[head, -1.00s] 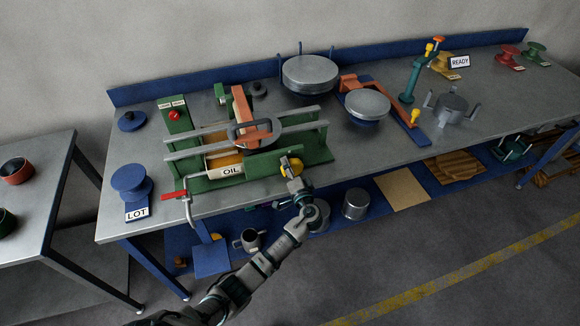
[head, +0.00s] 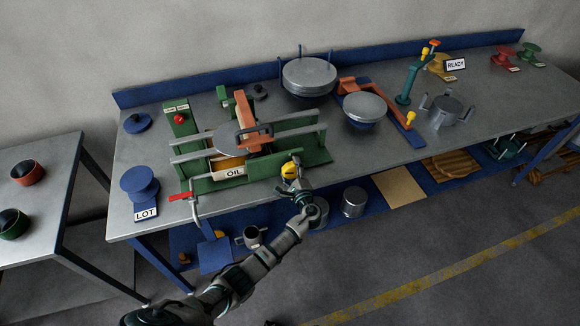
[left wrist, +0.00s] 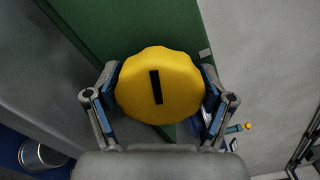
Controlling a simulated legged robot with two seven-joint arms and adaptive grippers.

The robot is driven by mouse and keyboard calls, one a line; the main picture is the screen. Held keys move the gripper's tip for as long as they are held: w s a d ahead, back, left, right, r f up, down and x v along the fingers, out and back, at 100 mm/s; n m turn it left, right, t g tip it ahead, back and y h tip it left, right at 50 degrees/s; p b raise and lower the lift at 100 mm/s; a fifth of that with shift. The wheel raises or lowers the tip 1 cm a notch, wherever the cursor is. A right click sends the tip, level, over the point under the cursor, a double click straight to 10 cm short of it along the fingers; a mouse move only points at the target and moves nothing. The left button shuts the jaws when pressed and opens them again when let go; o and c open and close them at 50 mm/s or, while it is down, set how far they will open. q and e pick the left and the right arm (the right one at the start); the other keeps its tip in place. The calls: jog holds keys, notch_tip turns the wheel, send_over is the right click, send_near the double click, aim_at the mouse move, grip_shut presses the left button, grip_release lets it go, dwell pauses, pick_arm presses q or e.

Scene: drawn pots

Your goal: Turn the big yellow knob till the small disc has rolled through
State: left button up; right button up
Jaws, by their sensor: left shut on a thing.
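The big yellow knob (head: 288,171) sits on the front right of a green rig (head: 315,155). My left gripper (head: 293,178) is at the knob. In the left wrist view the yellow knob (left wrist: 160,85) fills the middle, its dark slot nearly upright. The fingers of my left gripper (left wrist: 160,95) are shut on its two sides. A grey disc (head: 227,140) lies across the two grey rails of the rig, left of an orange arm (head: 249,118) with a dark handle. The arm hides part of the disc. My right gripper is not in view.
A red-handled clamp (head: 182,196) sticks out at the rig's front left, beside the blue LOT spool (head: 140,183). An OIL tray (head: 230,170) is under the rails. Covered pots (head: 308,76) stand behind to the right.

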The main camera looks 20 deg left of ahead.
pick_arm(q)
jog(key=m+p, duration=0.1)
jog(key=m, duration=0.2)
jog(key=m+p, duration=0.2)
jog(key=m, duration=0.1)
jog(key=shift+s+d+f+m+p, duration=0.1)
jog(key=shift+d+f+m+p, duration=0.1)
jog(key=shift+m+p, duration=0.1)
jog(key=m+p, duration=0.1)
jog(key=m, duration=0.1)
jog(key=shift+m, duration=0.3)
jog(key=shift+f+m+p, duration=0.1)
jog(key=shift+m+p, duration=0.8)
jog(key=shift+m, duration=0.8)
jog(key=o, duration=0.8)
jog(key=shift+o, duration=1.1)
jog(key=shift+w+d, duration=0.1)
jog(key=shift+w, duration=0.15)
